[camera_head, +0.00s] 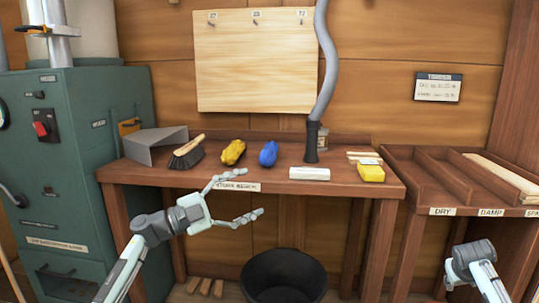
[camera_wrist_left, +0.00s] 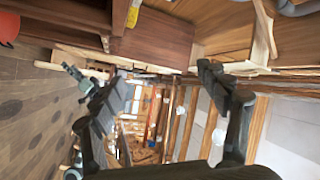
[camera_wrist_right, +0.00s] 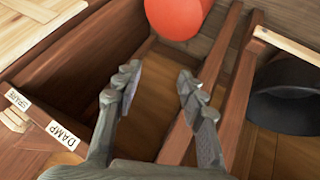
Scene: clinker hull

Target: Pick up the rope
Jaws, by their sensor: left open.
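A yellow bundle (camera_head: 232,152) and a blue bundle (camera_head: 268,153) lie side by side on the wooden workbench (camera_head: 340,188). Either could be the rope; I cannot tell which from their small shapes. My left gripper (camera_head: 240,197) is open and empty in front of the bench's front edge, below and in front of both bundles, touching neither. Its spread fingers also show in the left wrist view (camera_wrist_left: 165,95), with no bundle between them. My right gripper (camera_wrist_right: 158,85) is open and empty in the right wrist view, near the labelled rack; its fingers are not clear in the head view.
A brush (camera_head: 187,153) and grey dustpan (camera_head: 155,145) lie left of the bundles. A hose nozzle (camera_head: 312,142), white roll (camera_head: 309,174) and yellow block (camera_head: 371,173) are to their right. A black bucket (camera_head: 284,278) stands below. A green machine (camera_head: 75,170) borders the left.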

